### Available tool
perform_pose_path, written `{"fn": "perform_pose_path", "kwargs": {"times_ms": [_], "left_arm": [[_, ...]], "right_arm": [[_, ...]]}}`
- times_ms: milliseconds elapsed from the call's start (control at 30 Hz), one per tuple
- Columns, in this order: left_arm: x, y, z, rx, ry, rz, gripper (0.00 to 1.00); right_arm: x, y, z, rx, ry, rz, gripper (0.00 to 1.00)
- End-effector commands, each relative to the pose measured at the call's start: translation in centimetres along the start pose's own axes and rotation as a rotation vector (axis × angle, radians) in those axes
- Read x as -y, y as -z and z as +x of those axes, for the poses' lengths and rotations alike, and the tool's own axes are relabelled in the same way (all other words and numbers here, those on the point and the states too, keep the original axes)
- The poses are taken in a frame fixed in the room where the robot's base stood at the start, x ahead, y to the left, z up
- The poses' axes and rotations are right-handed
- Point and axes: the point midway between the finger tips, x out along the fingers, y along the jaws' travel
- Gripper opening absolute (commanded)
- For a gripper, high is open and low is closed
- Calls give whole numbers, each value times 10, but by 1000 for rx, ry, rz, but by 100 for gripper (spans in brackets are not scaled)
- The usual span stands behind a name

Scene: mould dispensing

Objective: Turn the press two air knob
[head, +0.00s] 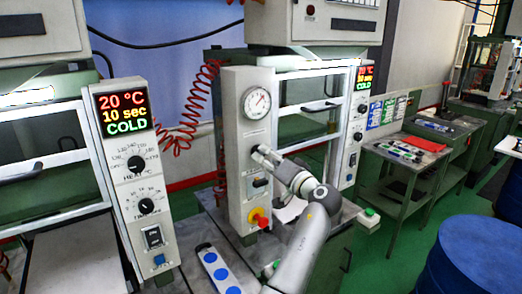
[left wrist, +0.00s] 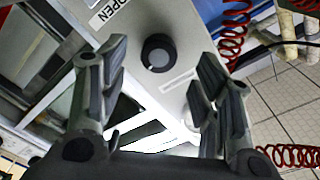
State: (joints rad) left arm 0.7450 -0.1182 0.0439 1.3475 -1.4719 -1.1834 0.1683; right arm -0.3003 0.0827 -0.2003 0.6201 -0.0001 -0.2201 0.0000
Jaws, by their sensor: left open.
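The air knob (left wrist: 157,52), round and black, sits on the pale panel of the press, beside an "OPEN" label. In the left wrist view it lies between and beyond the fingertips of my left gripper (left wrist: 165,68). The gripper is open, with a finger on each side of the knob; contact cannot be told. In the head view my left gripper (head: 264,155) is at the front of the middle press panel (head: 234,140), below the round gauge (head: 257,101). There the gripper hides the knob. My right gripper is not in view.
A black switch (head: 259,183) and a red-and-yellow button (head: 259,217) sit lower on the same panel. Another press panel (head: 128,185) reading "COLD" stands left. Coiled red hoses (head: 204,95) hang behind. A side table (head: 402,158) and blue drum (head: 475,255) are at right.

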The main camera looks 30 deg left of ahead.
Motion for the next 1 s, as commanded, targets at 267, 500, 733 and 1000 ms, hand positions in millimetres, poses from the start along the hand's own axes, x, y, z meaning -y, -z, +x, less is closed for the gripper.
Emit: {"fn": "perform_pose_path", "kwargs": {"times_ms": [267, 500, 733, 1000], "left_arm": [[1, 1, 40, 0, 0, 1, 58], [-1, 0, 48, 0, -2, -1, 58], [-1, 0, 48, 0, -2, -1, 49], [-1, 0, 47, 0, -2, -1, 14]], "right_arm": [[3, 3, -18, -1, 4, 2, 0], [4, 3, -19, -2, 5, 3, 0], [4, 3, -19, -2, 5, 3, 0], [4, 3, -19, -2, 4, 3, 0]]}}
